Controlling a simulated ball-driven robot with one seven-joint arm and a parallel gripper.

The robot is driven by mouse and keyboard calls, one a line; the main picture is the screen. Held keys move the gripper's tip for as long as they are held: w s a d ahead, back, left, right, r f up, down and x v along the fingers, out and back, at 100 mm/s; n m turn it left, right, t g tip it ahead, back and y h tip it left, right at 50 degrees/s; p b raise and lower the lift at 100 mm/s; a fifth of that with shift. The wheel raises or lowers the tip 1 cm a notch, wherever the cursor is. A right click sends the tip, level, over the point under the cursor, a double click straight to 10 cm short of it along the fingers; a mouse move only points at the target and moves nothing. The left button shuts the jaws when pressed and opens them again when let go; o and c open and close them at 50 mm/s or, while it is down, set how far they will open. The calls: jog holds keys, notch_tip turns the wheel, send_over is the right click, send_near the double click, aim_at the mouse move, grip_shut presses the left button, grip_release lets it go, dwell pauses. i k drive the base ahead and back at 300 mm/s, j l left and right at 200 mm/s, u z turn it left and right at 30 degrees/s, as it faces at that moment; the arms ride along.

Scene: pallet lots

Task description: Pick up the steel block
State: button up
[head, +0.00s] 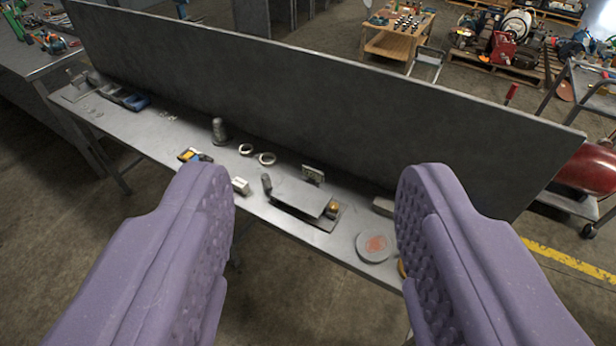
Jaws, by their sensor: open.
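My gripper (314,178) is open and empty, its two purple padded fingers spread wide above and in front of a grey metal bench (160,150). A small pale block (240,186) lies on the bench just right of the left finger. A grey block (383,205) lies by the right finger, which hides part of it. I cannot tell for sure which of these is the steel block. Neither block is touched by the fingers, as far as I can see.
Between the fingers stand a flat metal plate device (297,197) and a round disc (373,247). Two rings (267,158) and a grey cylinder (219,131) lie further left. A tall grey panel (300,95) closes the bench's back.

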aim_at(240, 186)
jog(key=i+j+z, duration=0.1)
jog(key=i+j, duration=0.25)
jog(key=i, duration=0.3)
jog(key=i+j+z, duration=0.1)
jog(key=i+j, duration=0.3)
jog(key=i, duration=0.25)
jog(key=i+j+z, duration=0.15)
jog(key=i+j, duration=0.3)
jog(key=i, duration=0.15)
